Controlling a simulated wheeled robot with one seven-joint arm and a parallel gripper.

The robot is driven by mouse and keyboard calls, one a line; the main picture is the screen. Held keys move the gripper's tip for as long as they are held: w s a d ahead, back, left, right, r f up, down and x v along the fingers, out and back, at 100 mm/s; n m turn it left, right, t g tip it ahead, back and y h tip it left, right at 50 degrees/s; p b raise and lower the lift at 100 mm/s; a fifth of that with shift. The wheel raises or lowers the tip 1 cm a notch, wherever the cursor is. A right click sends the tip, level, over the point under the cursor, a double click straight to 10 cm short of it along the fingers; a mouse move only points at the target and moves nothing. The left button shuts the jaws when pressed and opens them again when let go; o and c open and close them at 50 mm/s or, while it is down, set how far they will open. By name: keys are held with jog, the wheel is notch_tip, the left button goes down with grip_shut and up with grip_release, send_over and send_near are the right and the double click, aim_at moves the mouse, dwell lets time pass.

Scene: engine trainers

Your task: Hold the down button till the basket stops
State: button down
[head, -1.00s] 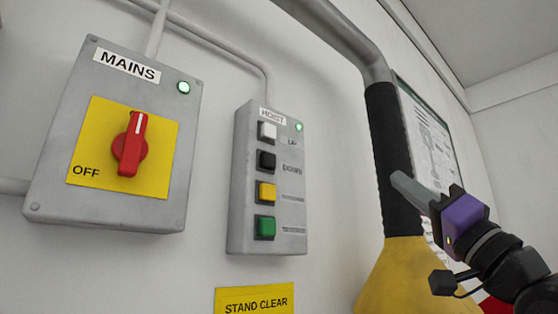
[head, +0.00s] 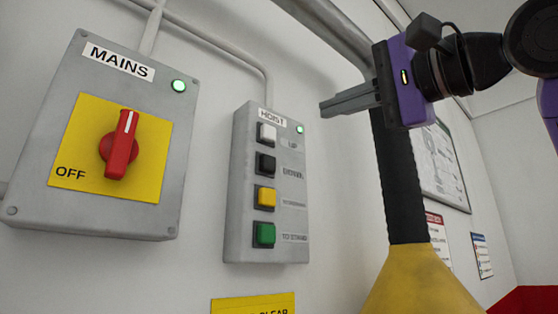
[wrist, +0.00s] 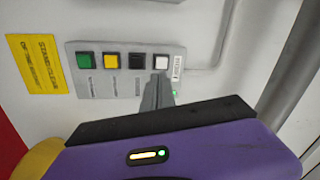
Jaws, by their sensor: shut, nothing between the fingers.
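The grey hoist panel (head: 269,185) is on the wall with a lit green lamp at its top. Its white UP button (head: 267,134) is uppermost. The black down button (head: 266,163) is below it, then a yellow and a green one. My gripper (head: 322,107) is shut and empty, to the right of the panel at about the UP button's height in the head view. In the wrist view the fingers (wrist: 158,80) point toward the panel, near the white button and the black down button (wrist: 137,61). The basket is not in view.
A grey mains box (head: 100,140) with a red rotary switch and lit green lamp is left of the panel. A yellow sign (head: 252,306) is below the panel.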

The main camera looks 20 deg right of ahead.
aim_at(270, 163)
jog(key=f+m, duration=0.1)
jog(key=f+m+g, duration=0.1)
jog(key=w+d+f+m+h, duration=0.1)
jog(key=m, duration=0.1)
jog(key=shift+f, duration=0.35)
jog(key=shift+w, duration=0.15)
jog(key=p+x, duration=0.6)
jog(key=x, duration=0.6)
jog(key=shift+w+f, duration=0.15)
jog(key=shift+w, duration=0.2)
jog(key=shift+w+a, duration=0.15)
jog(key=shift+w, duration=0.35)
jog(key=shift+f, duration=0.1)
jog(key=shift+a, duration=0.1)
